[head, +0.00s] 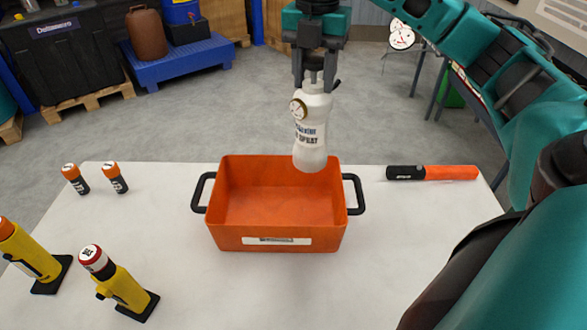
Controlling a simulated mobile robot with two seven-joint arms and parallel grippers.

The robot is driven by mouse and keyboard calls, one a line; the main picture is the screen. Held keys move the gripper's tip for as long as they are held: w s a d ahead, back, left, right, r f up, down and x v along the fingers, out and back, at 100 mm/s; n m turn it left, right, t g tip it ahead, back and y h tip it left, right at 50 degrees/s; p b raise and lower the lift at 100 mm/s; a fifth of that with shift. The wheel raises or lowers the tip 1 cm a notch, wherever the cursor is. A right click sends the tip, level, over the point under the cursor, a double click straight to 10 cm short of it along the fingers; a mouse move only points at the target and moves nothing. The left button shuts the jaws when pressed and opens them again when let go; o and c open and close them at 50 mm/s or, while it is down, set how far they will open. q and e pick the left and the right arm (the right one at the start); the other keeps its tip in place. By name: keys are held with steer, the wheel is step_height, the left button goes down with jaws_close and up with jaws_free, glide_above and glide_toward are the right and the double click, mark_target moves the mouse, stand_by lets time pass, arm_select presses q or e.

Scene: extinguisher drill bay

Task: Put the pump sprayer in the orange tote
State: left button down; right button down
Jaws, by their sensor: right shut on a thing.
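The pump sprayer (311,135) is a white bottle with dark lettering and a small round dial on its side. My right gripper (314,82) points down and is shut on its top. The sprayer hangs upright, its lower end in front of the tote's back right part; I cannot tell whether its base is below the rim. The orange tote (275,228) stands on the white table with a black handle at each side. Its visible floor is empty. My left gripper is not in view.
Two small orange-capped cylinders (115,178) stand at the back left of the table (390,240). Two yellow devices on black bases (122,288) stand at the front left. An orange and black flashlight (432,173) lies right of the tote. Table around the tote is clear.

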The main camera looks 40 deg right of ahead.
mark_target(313, 108)
step_height(313, 108, down, 14)
steer(key=b, duration=0.3)
steer(key=shift+r+b, duration=0.25)
steer(key=shift+b, duration=0.15)
steer(key=shift+f, duration=2.65)
steer(key=c, duration=1)
jaws_free()
steer(key=shift+f+b, duration=0.15)
steer(key=shift+b, duration=0.15)
steer(key=o, duration=0.4)
steer(key=shift+s, duration=0.1)
step_height(313, 108, up, 11)
steer(key=shift+f+p, duration=0.1)
steer(key=shift+p, duration=0.55)
steer(key=shift+r+p, duration=0.3)
steer(key=shift+r, duration=0.5)
